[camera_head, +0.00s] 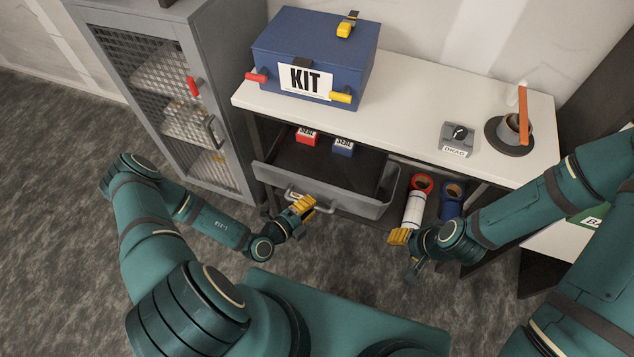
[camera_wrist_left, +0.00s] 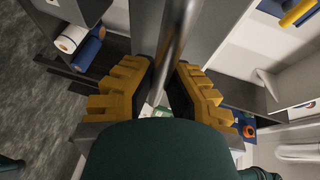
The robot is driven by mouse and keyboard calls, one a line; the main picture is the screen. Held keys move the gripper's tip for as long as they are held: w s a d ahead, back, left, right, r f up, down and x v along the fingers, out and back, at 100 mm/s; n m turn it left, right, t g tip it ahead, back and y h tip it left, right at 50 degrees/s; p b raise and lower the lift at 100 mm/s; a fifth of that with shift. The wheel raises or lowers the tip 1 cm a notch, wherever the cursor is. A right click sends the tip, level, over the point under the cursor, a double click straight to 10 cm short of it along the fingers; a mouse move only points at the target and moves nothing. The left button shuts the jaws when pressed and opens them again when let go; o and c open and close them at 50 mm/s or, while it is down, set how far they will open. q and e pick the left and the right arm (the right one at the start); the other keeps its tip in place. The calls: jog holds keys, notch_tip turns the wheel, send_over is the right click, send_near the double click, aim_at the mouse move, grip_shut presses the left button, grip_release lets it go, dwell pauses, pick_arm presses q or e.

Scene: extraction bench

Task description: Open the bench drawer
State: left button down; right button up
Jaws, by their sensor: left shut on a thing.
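The bench drawer (camera_head: 352,207) is a grey tray under the white bench top, pulled out so that its dark inside shows. A red box (camera_head: 307,137) and a blue box (camera_head: 343,146) sit at its back. Its bar handle (camera_head: 290,194) is on the front. My left gripper (camera_head: 303,206) is at the handle, its yellow fingers partly covering it. In the left wrist view the metal bar (camera_wrist_left: 176,45) runs between the fingers of my left gripper (camera_wrist_left: 166,88), which is shut on it. My right gripper (camera_head: 399,237) hangs right of the drawer, its opening unclear.
A blue KIT case (camera_head: 318,55), a DRAG dial box (camera_head: 457,137) and a cup on a dark saucer (camera_head: 509,136) stand on the bench. A mesh-door cabinet (camera_head: 180,100) stands left. White (camera_head: 413,207) and blue (camera_head: 451,205) rolls are right of the drawer.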

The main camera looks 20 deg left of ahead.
pick_arm(q)
jog(key=shift+s+p, duration=0.35)
jog(key=shift+s, duration=2.45)
jog(key=c, duration=0.9)
grip_release()
jog(key=shift+c, duration=0.2)
jog(key=v, duration=1.2)
jog(key=shift+r, duration=0.1)
